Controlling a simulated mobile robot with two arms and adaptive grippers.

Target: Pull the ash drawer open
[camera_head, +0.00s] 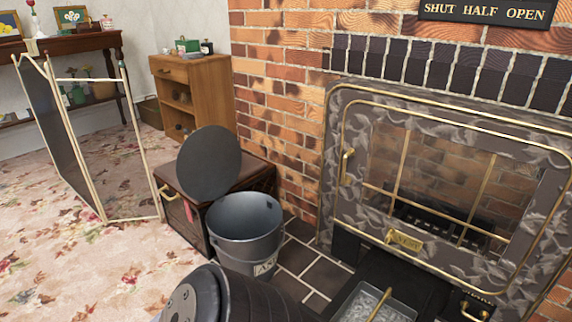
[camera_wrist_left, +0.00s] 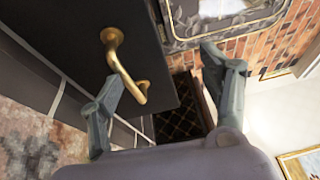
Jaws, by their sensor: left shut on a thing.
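My right gripper is not seen.
An open metal bucket (camera_head: 245,240) stands on the dark hearth tiles left of the stove. A round dark lid (camera_head: 208,163) leans over a wooden box (camera_head: 180,215) behind it. A folding screen (camera_head: 65,150) stands on the carpet at left. A small brass handle shows at lower right (camera_head: 474,311).

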